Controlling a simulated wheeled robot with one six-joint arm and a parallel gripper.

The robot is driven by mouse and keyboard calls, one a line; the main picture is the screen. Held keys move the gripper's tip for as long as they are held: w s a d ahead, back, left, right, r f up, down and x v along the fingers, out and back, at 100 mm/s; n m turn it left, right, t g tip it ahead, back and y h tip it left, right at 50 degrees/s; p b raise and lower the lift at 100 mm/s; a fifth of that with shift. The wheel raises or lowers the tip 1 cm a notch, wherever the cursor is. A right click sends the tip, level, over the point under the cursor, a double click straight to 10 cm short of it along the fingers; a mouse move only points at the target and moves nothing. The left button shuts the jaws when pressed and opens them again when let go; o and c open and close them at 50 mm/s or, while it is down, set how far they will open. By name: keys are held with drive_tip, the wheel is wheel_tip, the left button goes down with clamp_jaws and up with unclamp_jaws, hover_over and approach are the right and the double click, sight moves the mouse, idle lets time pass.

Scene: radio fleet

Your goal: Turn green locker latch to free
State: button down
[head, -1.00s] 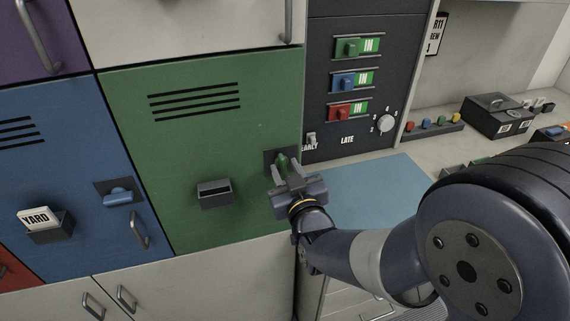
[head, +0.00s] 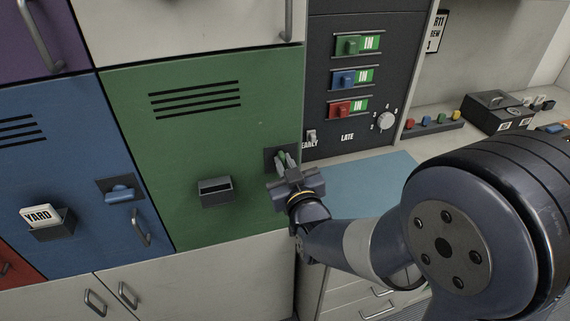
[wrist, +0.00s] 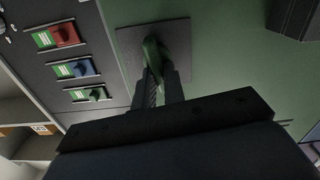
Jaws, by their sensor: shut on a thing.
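The green locker door (head: 200,130) is closed, left of the dark panel in the head view. Its green latch (head: 281,156) sits on a dark square plate (head: 269,161) near the door's right edge. The latch also shows in the wrist view (wrist: 152,50), on its plate (wrist: 126,42). My gripper (head: 287,163) is shut on the latch, one finger on each side of it. In the wrist view the fingers (wrist: 160,85) stand close together around it. The fingers hide part of the latch, and its exact angle is hard to tell.
An empty dark holder (head: 215,191) juts from the green door. The blue locker (head: 70,180) on the left has a blue latch (head: 120,194) and a YARD card (head: 42,216). The dark panel (head: 330,130) with sliders and a dial (head: 386,121) is close on the right.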

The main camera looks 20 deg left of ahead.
drive_tip(key=shift+f+b, duration=0.15)
drive_tip(key=shift+b, duration=0.45)
drive_tip(key=shift+m+b, duration=0.5)
drive_tip(key=shift+b, duration=0.5)
drive_tip(key=shift+m+b, duration=0.4)
drive_tip(key=shift+b, duration=0.45)
drive_tip(key=shift+r, duration=0.2)
drive_tip(key=c, duration=1.5)
unclamp_jaws()
drive_tip(key=shift+d, duration=0.1)
drive_tip(key=b+v, duration=0.2)
drive_tip(key=v, duration=0.8)
drive_tip(key=shift+s+d+f, duration=0.1)
drive_tip(key=shift+s+d, duration=0.15)
drive_tip(key=shift+s, duration=0.05)
